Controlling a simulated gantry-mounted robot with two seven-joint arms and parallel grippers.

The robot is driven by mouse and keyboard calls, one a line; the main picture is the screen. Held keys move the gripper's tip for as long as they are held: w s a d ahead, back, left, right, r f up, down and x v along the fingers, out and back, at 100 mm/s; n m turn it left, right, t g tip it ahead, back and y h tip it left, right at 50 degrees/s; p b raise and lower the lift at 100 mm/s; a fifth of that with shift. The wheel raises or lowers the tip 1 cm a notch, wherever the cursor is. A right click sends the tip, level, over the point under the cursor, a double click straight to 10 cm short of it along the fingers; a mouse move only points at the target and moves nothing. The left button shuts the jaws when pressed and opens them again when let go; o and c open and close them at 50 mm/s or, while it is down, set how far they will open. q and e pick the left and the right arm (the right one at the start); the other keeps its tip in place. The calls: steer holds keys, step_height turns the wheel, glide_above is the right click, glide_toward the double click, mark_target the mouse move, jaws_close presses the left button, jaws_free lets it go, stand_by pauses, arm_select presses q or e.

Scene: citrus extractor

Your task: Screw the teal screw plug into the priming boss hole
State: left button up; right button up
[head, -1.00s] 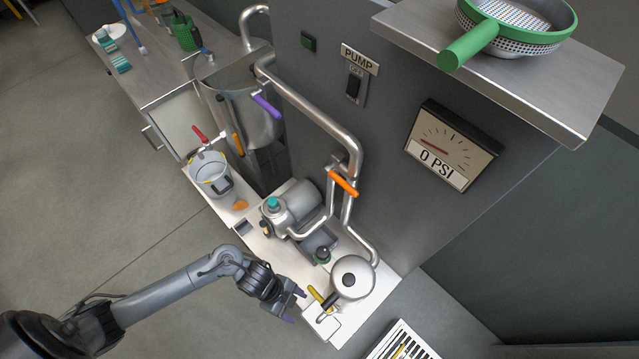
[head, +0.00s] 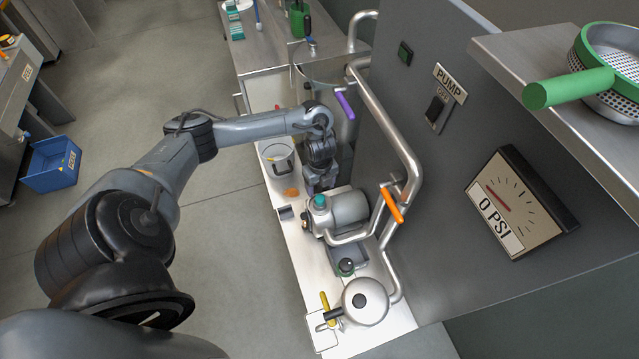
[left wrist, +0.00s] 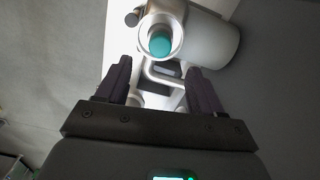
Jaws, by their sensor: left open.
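The teal screw plug (head: 320,201) sits upright at the mouth of the priming boss on top of the grey pump (head: 349,207). In the left wrist view the plug (left wrist: 161,43) shows inside the round pale boss rim (left wrist: 147,52); how deep it is threaded I cannot tell. My left gripper (head: 320,186) is just behind the plug in the head view, pointing down. In the left wrist view its two dark fingers (left wrist: 160,88) are apart with nothing between them, and the plug lies beyond the fingertips. My right gripper is in neither view.
A bent steel pipe with an orange-handled valve (head: 392,205) rises right of the pump. A clear bucket (head: 278,157) stands left of my left gripper. A round steel vessel (head: 364,302) and yellow handle (head: 326,304) are at the front.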

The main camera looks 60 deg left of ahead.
mark_target(319, 199)
arm_select(q)
step_height(319, 199, down, 9)
steer(key=shift+r+b, duration=0.2)
steer(key=shift+b, duration=0.8)
steer(key=c, duration=1.1)
steer(key=m, duration=1.2)
steer(key=shift+s+f, duration=0.1)
steer(key=shift+s, duration=0.05)
steer(key=o, duration=0.7)
steer(key=shift+o, duration=0.6)
